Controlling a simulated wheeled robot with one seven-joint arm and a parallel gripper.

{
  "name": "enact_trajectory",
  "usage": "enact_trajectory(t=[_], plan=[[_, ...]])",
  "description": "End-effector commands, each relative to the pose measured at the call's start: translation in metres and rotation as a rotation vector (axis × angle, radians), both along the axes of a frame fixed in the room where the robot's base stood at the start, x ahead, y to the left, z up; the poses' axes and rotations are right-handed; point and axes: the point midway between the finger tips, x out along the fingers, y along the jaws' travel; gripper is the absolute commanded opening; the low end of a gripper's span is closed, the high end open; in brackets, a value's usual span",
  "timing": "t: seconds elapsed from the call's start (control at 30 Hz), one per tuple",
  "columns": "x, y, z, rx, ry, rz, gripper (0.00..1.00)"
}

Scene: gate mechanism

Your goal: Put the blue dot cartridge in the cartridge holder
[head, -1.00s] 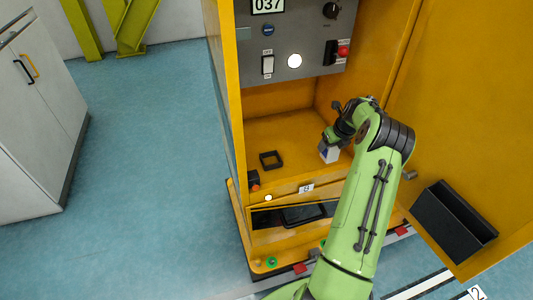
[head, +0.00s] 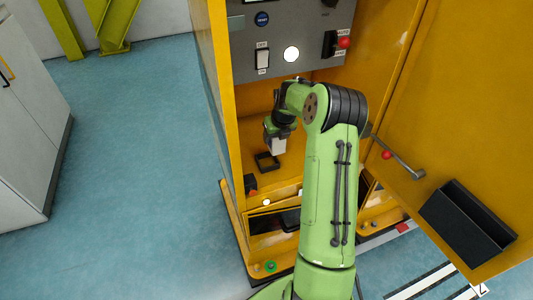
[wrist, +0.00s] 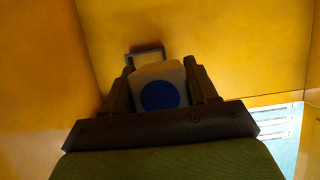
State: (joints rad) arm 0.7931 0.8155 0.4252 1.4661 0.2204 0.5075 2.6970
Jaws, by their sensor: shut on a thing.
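The blue dot cartridge (wrist: 160,90) is a white block with a round blue dot on its face, seen close up in the wrist view. My gripper (wrist: 158,88) is shut on it, with one dark finger on each side. In the head view the white cartridge (head: 276,146) hangs below my gripper (head: 277,134), inside the yellow cabinet. The cartridge holder (head: 267,162) is a small black square frame on the cabinet floor, just below and slightly left of the cartridge. Its rim also shows beyond the cartridge in the wrist view (wrist: 145,56). A gap seems to remain between them.
A grey control panel (head: 290,45) with a switch, a white light and a red knob is above. The yellow cabinet door (head: 450,110) stands open at right, with a black bin (head: 467,222). The cabinet's left wall is close to the holder.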

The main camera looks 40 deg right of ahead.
Motion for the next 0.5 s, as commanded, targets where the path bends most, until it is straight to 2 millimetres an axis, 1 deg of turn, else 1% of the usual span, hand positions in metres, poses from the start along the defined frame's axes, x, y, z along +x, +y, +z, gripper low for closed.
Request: enact_trajectory(t=[0.03, 0.13, 0.2, 0.37, 0.47, 0.5], plan=[[0.005, 0.01, -0.001, -0.001, -0.002, 0.003, 0.22], [0.014, 0.027, 0.0, -0.001, -0.003, 0.003, 0.22], [0.012, 0.025, -0.014, 0.0, 0.001, -0.002, 0.22], [0.012, 0.025, -0.028, -0.001, 0.0, -0.001, 0.22], [0.012, 0.025, -0.048, 0.001, 0.003, -0.001, 0.22], [0.011, 0.025, -0.057, 0.001, 0.003, -0.001, 0.22]])
